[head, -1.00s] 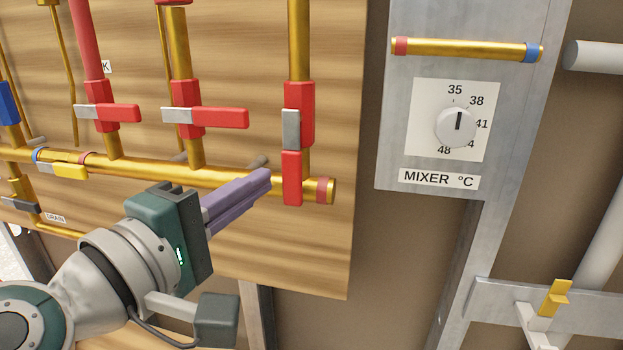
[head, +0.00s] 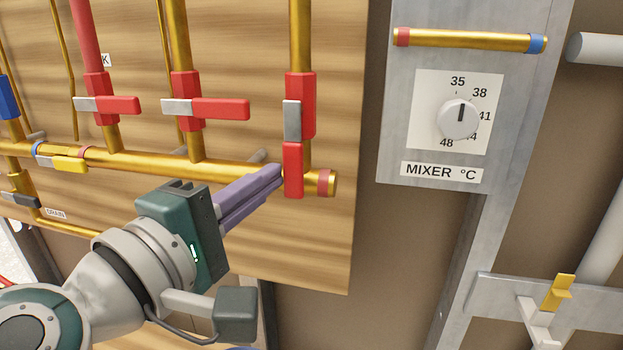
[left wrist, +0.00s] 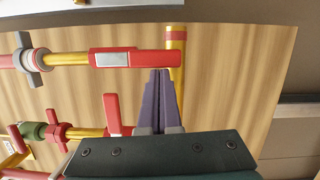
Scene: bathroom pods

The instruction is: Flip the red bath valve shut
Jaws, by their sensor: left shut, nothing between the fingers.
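Three red lever valves sit on vertical gold pipes in the head view. The rightmost valve (head: 301,90) has its red handle (head: 293,171) pointing down, in line with its pipe. The middle valve handle (head: 221,108) and the left valve handle (head: 125,105) lie crosswise. No bath label is readable. My left gripper (head: 279,172) is shut and empty, its purple fingertips at the left side of the rightmost handle's lower end. In the left wrist view the fingertips (left wrist: 160,72) are right beside a red handle (left wrist: 135,58); I cannot tell whether they touch.
A gold horizontal pipe (head: 225,174) runs behind my fingers, with a yellow handle (head: 63,163) at left. A blue valve (head: 8,98) is at the far left. The mixer panel (head: 395,130) stands to the right. Open space lies below the wooden board (head: 320,250).

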